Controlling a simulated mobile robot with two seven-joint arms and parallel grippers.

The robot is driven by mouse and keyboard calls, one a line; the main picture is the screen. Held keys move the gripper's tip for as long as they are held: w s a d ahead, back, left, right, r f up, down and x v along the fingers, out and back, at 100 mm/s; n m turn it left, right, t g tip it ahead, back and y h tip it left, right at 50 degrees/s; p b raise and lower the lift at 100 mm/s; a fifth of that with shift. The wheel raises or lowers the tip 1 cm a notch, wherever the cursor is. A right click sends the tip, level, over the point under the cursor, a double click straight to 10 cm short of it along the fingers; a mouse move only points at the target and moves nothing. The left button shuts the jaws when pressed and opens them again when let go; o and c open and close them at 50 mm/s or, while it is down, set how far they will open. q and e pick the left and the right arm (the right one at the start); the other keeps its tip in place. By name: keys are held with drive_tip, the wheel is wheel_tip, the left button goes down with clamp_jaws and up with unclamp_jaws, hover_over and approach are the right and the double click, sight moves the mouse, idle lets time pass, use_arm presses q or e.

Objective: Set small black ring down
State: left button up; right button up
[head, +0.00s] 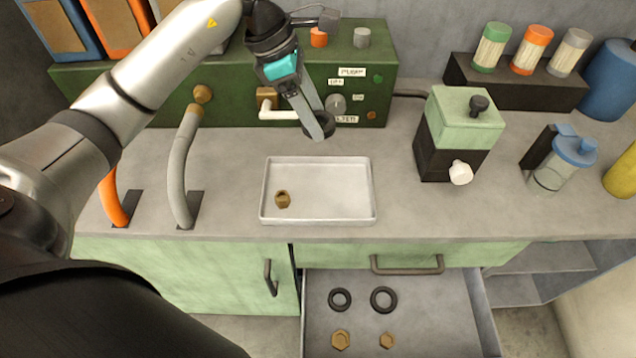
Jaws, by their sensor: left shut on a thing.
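My left gripper (319,131) is shut on a small black ring (325,120), held in the air behind the white tray. The fingers partly hide the ring. In front of it, the shallow white tray (330,212) lies on the grey counter with one brass nut (283,199) in its left part. My right gripper is not in view.
An open drawer (440,315) below the counter holds two black rings (340,299) (384,299) and two brass nuts (341,340) (387,341). A green control box (230,80) stands behind. A green-and-black device (456,135) stands right of the tray. The tray's middle and right are clear.

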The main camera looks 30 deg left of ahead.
use_arm(q)
drive_tip(key=shift+a+r+n, duration=0.2)
drive_tip(key=shift+a+n, duration=0.1)
drive_tip(key=shift+n, duration=0.1)
drive_tip(key=shift+a+f, duration=0.1)
drive_tip(key=shift+f, duration=0.25)
drive_tip(key=b, duration=0.2)
hover_over(318, 192)
drive_tip(key=a, duration=0.1)
drive_tip(key=f, duration=1.5)
drive_tip(key=shift+s+a, duration=0.15)
drive_tip(key=shift+s, duration=0.2)
drive_tip(key=shift+f+b, duration=0.55)
drive_tip(key=shift+f, duration=1.6)
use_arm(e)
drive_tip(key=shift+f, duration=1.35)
use_arm(q)
drive_tip(key=shift+f, duration=0.1)
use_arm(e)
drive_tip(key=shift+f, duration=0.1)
use_arm(q)
drive_tip(key=o, duration=1.3)
